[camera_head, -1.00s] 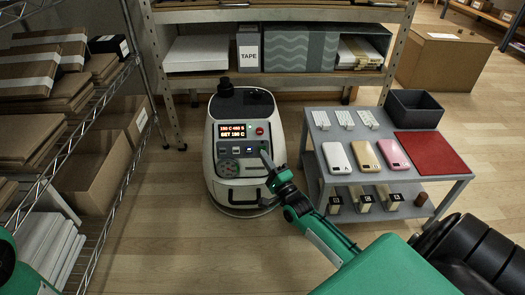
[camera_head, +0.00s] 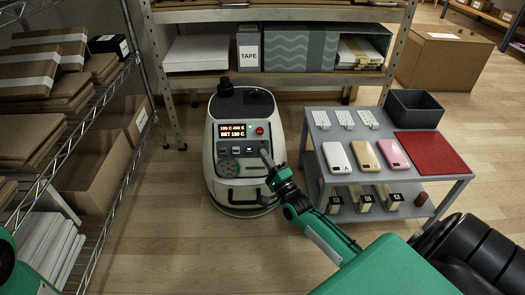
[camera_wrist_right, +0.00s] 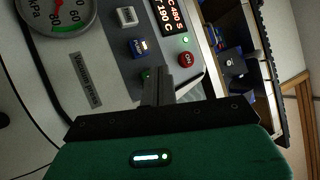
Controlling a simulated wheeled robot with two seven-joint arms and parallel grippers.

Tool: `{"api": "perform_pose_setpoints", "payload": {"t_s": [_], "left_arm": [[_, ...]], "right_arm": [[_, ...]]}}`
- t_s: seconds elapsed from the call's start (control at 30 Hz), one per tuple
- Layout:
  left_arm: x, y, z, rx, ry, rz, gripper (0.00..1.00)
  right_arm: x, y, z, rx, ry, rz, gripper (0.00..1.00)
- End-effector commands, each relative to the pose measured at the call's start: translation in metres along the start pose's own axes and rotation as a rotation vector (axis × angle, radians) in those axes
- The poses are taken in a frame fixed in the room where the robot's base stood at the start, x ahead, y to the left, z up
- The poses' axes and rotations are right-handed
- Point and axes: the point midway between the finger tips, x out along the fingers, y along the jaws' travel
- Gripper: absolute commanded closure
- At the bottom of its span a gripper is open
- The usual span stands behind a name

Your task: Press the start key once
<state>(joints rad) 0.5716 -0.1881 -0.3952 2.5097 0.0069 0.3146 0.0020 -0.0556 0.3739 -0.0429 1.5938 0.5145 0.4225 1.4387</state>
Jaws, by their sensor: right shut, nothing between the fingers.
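The press (camera_head: 238,189) is a white and dark machine standing on the floor, with a sloping key panel. My right gripper (camera_head: 265,151) is shut and empty, with its tips at the right part of the panel. In the right wrist view the shut fingers (camera_wrist_right: 157,85) cover most of a green key (camera_wrist_right: 145,75), so its label is hidden. I cannot tell whether the tips touch it. Beside it are a blue key (camera_wrist_right: 139,47) and a pale grey key (camera_wrist_right: 126,16). My left gripper is out of view.
A round red button (camera_wrist_right: 187,58) and a lit display (camera_head: 232,130) sit close by on the panel. A gauge (camera_wrist_right: 61,14) is also there. A grey table (camera_head: 326,184) with phone cases stands to the right, and a wire rack (camera_head: 139,75) to the left.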

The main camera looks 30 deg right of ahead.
Motion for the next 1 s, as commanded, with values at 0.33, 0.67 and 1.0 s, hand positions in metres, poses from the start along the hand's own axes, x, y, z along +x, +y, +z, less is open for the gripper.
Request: {"api": "perform_pose_setpoints", "payload": {"t_s": [0.33, 0.67, 1.0], "left_arm": [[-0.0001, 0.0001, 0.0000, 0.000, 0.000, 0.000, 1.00], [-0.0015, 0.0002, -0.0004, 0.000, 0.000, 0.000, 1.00], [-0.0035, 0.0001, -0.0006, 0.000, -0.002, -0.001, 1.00]], "right_arm": [[0.0004, 0.0009, -0.0004, 0.000, 0.000, 0.001, 1.00], [0.0023, 0.0029, -0.0020, 0.000, 0.000, 0.001, 1.00], [0.0053, 0.0050, -0.0040, 0.000, 0.000, 0.001, 1.00]]}}
